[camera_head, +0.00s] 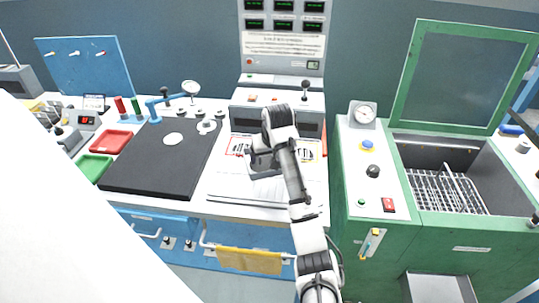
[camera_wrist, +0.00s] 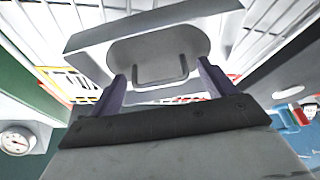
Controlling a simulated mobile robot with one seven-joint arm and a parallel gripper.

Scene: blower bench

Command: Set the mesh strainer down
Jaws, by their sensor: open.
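My gripper (camera_head: 262,160) is over the white machine in the middle of the bench, and my arm hides part of that machine. In the wrist view my gripper (camera_wrist: 163,75) is open, with its two purple fingers apart. A grey block with a rounded recess and a small U-shaped handle (camera_wrist: 150,76) shows between and beyond the fingers. I see a gap at both sides of the handle. I cannot tell whether this grey piece belongs to the mesh strainer; no mesh is clearly visible on it.
A black mat (camera_head: 160,165) lies left of the machine, with a red tray (camera_head: 110,141) and a green tray (camera_head: 93,167) beyond it. A green cabinet (camera_head: 375,190) with an open basin and wire rack (camera_head: 440,192) stands to the right. A yellow towel (camera_head: 248,261) hangs in front.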

